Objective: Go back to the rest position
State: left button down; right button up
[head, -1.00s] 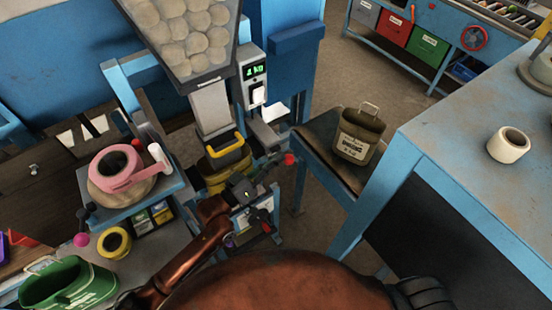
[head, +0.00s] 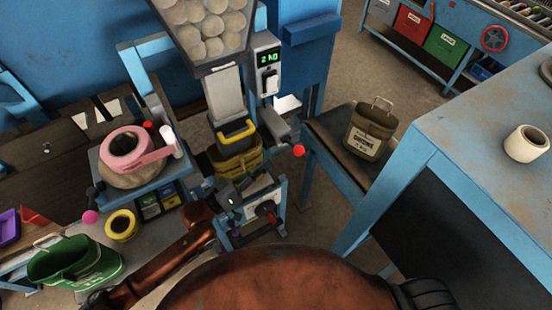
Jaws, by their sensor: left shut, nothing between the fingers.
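My left arm, reddish brown, comes in from the lower left. Its dark left gripper (head: 232,194) is shut and empty. It is in front of the bagging machine's lower part, just below an olive-yellow sack or bin (head: 236,162) under the black and yellow clamp (head: 236,132). I cannot tell from this view whether the fingers touch anything. My right gripper is not in view.
A hopper (head: 205,30) of pale round things stands above the clamp, beside a green-lit display (head: 269,57). An olive bin (head: 369,130) stands on a stand at right, beside a blue table (head: 470,120).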

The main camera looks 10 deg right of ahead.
pick_arm(q)
jog(key=shift+s+a+f, duration=0.1)
jog(key=shift+s+a, duration=0.25)
jog(key=shift+a, duration=0.25)
